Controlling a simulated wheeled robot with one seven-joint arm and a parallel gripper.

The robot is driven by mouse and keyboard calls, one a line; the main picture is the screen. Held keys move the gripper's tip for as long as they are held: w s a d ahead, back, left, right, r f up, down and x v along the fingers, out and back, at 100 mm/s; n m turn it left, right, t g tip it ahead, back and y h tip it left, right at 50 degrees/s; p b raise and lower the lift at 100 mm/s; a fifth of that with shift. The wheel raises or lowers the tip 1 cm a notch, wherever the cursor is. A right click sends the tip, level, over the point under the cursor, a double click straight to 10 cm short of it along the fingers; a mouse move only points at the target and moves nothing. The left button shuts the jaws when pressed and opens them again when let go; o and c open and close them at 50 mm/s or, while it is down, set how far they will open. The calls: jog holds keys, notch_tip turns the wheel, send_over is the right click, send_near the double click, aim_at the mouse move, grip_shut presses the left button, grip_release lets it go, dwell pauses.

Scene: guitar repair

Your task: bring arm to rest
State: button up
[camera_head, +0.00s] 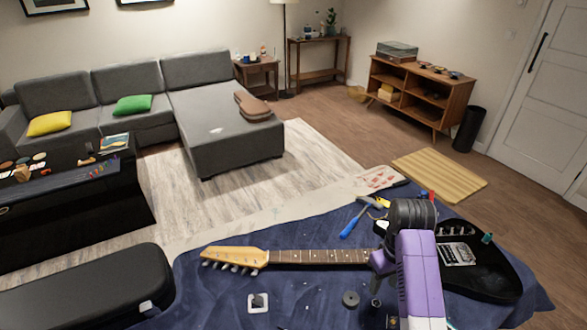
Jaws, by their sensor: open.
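My purple and grey arm rises from the bottom right over the cloth-covered table. My gripper (376,292) is open, small and partly hidden by the arm, near the guitar's neck end and body. I cannot tell whether it touches anything. An electric guitar lies on the dark blue cloth (215,290), with a pale wooden headstock (236,256) at left, a dark neck (320,257) and a black body (490,268) at right. My arm hides the join of neck and body.
A blue-handled hammer (354,222) lies behind the neck. A dark round piece (350,299) and a white square piece (258,302) lie in front. A black case (85,290) is at left. A grey sofa (215,110) and shelf (420,92) stand farther back.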

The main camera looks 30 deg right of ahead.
jog(key=w+d+r+m+t+h, duration=0.1)
jog(key=w+d+r+t+h, duration=0.35)
jog(key=w, duration=0.45)
jog(key=s+a+r+n+t+y+b, duration=0.1)
jog(key=s+a+r+t, duration=0.2)
jog(key=s+a+t, duration=0.45)
jog(key=s+a+r+n+t+y+b, duration=0.15)
jog(key=s+a+r+t, duration=0.3)
jog(key=s+a, duration=0.5)
jog(key=s+a+g+y+b, duration=0.1)
jog(key=s+a, duration=0.3)
jog(key=s, duration=0.4)
jog(key=s+a+f+y, duration=0.1)
jog(key=s+a, duration=0.3)
jog(key=s, duration=0.5)
jog(key=shift+g+b, duration=0.35)
jog(key=shift+a+f, duration=0.1)
